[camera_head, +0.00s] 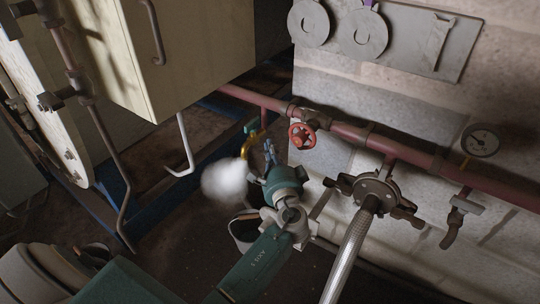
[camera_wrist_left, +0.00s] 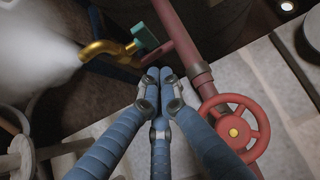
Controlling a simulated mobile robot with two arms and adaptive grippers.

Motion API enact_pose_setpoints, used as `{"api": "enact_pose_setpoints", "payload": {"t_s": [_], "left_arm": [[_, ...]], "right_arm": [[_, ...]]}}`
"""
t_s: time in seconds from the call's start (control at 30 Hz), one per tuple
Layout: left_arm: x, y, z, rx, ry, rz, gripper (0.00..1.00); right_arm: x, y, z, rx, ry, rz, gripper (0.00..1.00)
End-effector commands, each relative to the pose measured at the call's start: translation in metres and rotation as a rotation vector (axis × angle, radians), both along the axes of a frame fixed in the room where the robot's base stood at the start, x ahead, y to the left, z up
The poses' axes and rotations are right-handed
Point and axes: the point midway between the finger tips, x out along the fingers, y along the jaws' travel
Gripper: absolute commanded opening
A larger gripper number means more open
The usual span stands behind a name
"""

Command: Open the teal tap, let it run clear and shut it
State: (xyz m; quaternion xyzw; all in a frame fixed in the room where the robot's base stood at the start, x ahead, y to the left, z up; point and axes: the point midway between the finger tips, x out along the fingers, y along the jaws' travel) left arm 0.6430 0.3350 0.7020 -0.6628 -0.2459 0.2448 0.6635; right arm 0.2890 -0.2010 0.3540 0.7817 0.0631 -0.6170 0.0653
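The tap has a brass body (camera_head: 246,145) and a teal lever (camera_head: 251,127). In the left wrist view the brass spout (camera_wrist_left: 98,49) points left and the teal lever (camera_wrist_left: 143,35) stands off its right end. A white cloud of steam (camera_head: 225,181) hangs at the spout; it also fills the upper left of the left wrist view (camera_wrist_left: 40,55). My left gripper (camera_head: 270,150) is beside the tap, its blue fingers (camera_wrist_left: 159,76) drawn together with nothing visible between them. The fingertips appear just short of the lever, apart from it. My right gripper is not in view.
A red pipe (camera_head: 350,132) with a red handwheel (camera_head: 302,135) runs along the wall; the handwheel (camera_wrist_left: 234,130) is close to my left fingers. A bucket (camera_head: 241,229) stands partly hidden behind my left arm. A cream cabinet (camera_head: 180,50) and a bent rod (camera_head: 184,145) are at left.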

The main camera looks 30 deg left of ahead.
Motion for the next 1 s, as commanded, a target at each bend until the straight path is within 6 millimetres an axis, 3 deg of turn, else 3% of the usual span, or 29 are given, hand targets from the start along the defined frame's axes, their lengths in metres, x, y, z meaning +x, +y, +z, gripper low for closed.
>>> {"api": "enact_pose_setpoints", "payload": {"t_s": [0.27,0.53,1.0], "left_arm": [[0.046,0.04,0.0,0.001,0.0,0.001,0.0],[0.047,0.073,-0.001,-0.001,0.002,-0.001,0.0],[0.047,0.078,-0.001,-0.001,0.002,-0.002,0.0]], "right_arm": [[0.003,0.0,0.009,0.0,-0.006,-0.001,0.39],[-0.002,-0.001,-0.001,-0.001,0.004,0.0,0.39],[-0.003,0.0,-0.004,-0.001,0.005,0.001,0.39]]}}
